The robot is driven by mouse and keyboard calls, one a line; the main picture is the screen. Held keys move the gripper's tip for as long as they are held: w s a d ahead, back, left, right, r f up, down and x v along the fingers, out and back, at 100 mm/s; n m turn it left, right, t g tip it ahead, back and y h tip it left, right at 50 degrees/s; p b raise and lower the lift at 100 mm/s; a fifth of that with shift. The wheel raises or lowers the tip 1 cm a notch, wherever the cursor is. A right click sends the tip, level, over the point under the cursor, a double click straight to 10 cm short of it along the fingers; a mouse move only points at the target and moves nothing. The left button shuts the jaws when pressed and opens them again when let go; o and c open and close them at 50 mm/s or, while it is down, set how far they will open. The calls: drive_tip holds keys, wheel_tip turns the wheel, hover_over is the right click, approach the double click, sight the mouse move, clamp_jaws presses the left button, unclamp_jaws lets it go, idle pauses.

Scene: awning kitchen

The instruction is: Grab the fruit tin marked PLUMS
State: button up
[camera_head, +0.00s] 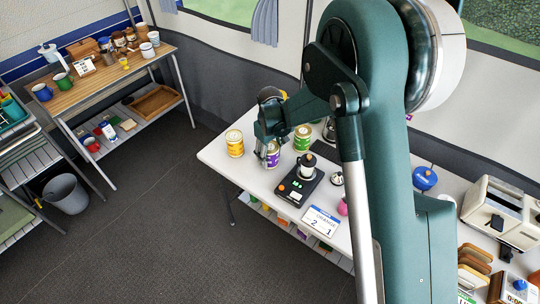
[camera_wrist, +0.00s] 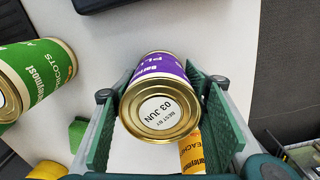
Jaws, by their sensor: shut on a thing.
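A tin with a purple label (camera_head: 272,160) is between the fingers of my gripper (camera_head: 267,148), at the left part of the white table. In the wrist view my gripper (camera_wrist: 165,110) is shut on this purple tin (camera_wrist: 163,66), one green pad on each side. Its end reads "BEST BY 03 JUN"; the fruit name on its label is only partly visible. A green tin (camera_head: 302,138), its label ending "COTS" in the wrist view (camera_wrist: 35,68), stands to the right. A yellow tin (camera_head: 235,143), labelled "PEACH..." in the wrist view (camera_wrist: 192,150), stands to the left. I cannot tell whether the purple tin touches the table.
A black device (camera_head: 298,187) with a small pot on it stands in front of the tins, beside an "ORANGE" card (camera_head: 320,221). The table's left corner is clear.

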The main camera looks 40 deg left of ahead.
sight(270, 146)
drive_tip(key=shift+r, duration=0.1)
drive_tip(key=shift+r+p, duration=0.7)
drive_tip(key=shift+r, duration=4.25)
drive_tip(key=shift+w, duration=0.1)
